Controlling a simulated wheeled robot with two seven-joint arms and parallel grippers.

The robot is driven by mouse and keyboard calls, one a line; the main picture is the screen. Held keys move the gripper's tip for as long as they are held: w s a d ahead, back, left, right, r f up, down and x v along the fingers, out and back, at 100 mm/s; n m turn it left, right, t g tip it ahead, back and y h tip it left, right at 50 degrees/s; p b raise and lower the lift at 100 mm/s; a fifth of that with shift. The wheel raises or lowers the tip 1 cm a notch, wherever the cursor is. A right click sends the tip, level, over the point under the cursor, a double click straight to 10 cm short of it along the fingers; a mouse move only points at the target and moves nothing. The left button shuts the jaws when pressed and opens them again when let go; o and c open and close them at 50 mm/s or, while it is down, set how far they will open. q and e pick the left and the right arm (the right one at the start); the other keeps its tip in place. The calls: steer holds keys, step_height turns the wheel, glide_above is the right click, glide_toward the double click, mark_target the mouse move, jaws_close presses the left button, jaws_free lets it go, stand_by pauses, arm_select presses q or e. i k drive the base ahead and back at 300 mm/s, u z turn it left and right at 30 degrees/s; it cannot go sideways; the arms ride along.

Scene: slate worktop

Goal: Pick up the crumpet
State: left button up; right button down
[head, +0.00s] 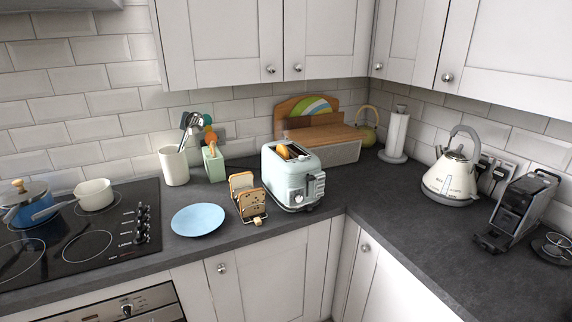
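A round-edged golden-brown piece, which looks like the crumpet (284,152), sticks up out of a slot of the pale mint toaster (290,178). Its lower part is hidden inside the toaster. A rack just left of the toaster holds upright brown-crusted bread slices (250,203); I cannot tell whether any of them is a crumpet. Neither of my grippers is in view.
A blue plate (198,219) lies left of the rack, beside the black hob (80,235). A utensil crock (174,165) and a wooden-lidded bread bin (335,151) stand behind. A cream kettle (452,173) stands right; the worktop (385,215) between toaster and kettle is clear.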

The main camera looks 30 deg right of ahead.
mark_target(281, 149)
steer(key=u, duration=0.2)
steer(key=i, duration=1.1)
steer(key=z, duration=0.2)
